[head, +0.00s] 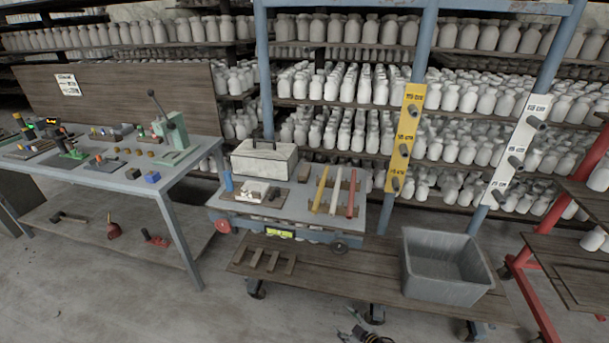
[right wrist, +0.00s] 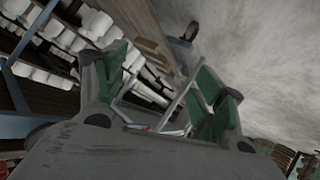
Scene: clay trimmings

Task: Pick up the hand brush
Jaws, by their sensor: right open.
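I cannot make out the hand brush with certainty. On the left bench's lower shelf lie a dark hammer-like tool (head: 68,217), a small red tool with an upright handle (head: 113,229) and a low red tool (head: 154,240); they are too small to identify. My right gripper (head: 362,333) shows only partly at the bottom edge of the head view, low over the floor in front of the cart. In the right wrist view its green-padded fingers (right wrist: 160,95) stand apart, with nothing held between them. My left gripper is not in view.
A workbench (head: 95,178) with small tools and a green press (head: 177,135) stands left. A cart (head: 350,218) carries a toolbox (head: 264,160) and coloured bars. Shelves of white bottles fill the back.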

